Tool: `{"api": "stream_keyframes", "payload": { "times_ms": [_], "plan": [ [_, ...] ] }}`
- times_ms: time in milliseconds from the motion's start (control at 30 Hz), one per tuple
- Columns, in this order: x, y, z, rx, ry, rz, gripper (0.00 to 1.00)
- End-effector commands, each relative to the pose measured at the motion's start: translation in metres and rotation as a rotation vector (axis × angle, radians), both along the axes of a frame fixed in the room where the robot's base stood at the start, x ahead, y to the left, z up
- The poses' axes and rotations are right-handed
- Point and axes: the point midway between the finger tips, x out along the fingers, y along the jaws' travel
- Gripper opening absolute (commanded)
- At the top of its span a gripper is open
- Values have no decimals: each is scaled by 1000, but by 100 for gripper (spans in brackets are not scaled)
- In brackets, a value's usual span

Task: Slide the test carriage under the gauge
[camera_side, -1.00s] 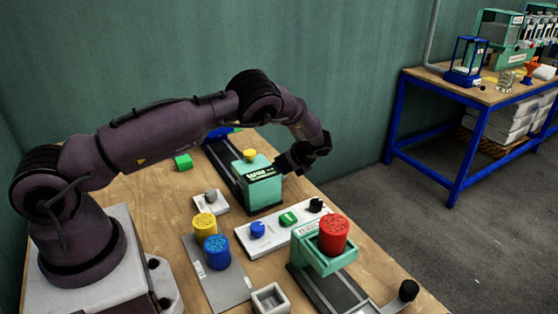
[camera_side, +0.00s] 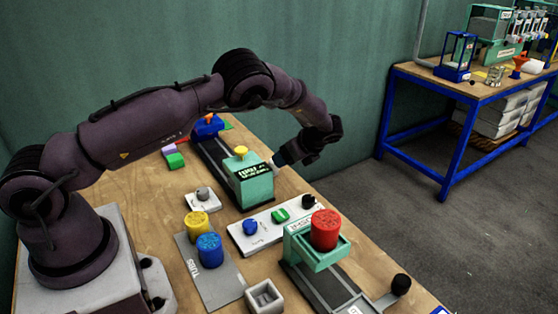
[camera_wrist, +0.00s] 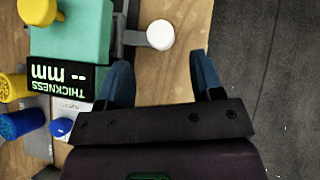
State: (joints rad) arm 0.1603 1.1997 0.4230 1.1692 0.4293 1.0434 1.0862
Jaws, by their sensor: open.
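The gauge (camera_side: 252,181) is a teal box with a yellow knob on top and a dark display. The wrist view shows its THICKNESS mm display (camera_wrist: 62,77). A dark rail (camera_side: 208,157) runs from the gauge back to a blue block (camera_side: 207,127) with an orange knob. A white knob (camera_wrist: 160,34) on a grey bar sticks out beside the gauge, probably part of the carriage; the rest is hidden. My gripper (camera_wrist: 160,58) is open and empty. Its blue fingers straddle the line of the white knob, which lies ahead of the fingertips. In the side view my gripper (camera_side: 279,160) is right of the gauge.
A teal press (camera_side: 317,257) holding a red cylinder stands in front. A white panel (camera_side: 277,226) with several knobs lies between. Yellow (camera_side: 197,226) and blue (camera_side: 209,249) cylinders stand left on a grey plate. The table's right edge lies close to my gripper.

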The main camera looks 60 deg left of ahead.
Motion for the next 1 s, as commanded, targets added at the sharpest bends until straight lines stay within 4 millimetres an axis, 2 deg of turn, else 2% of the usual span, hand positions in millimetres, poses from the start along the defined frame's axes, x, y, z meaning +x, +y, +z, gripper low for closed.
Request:
{"api": "stream_keyframes", "payload": {
  "times_ms": [33,200,400,767,900,967,1000],
  "plan": [
    [3,-10,9,-2,-4,-3,61],
    [8,-31,32,-2,-2,-1,61],
    [12,-45,45,-2,-1,0,61],
    [12,-46,47,-1,0,1,61],
    [13,-46,46,6,-50,42,61],
    [9,-47,41,5,-86,91,61],
    [1,-47,32,1,-101,139,61]
  ]
}}
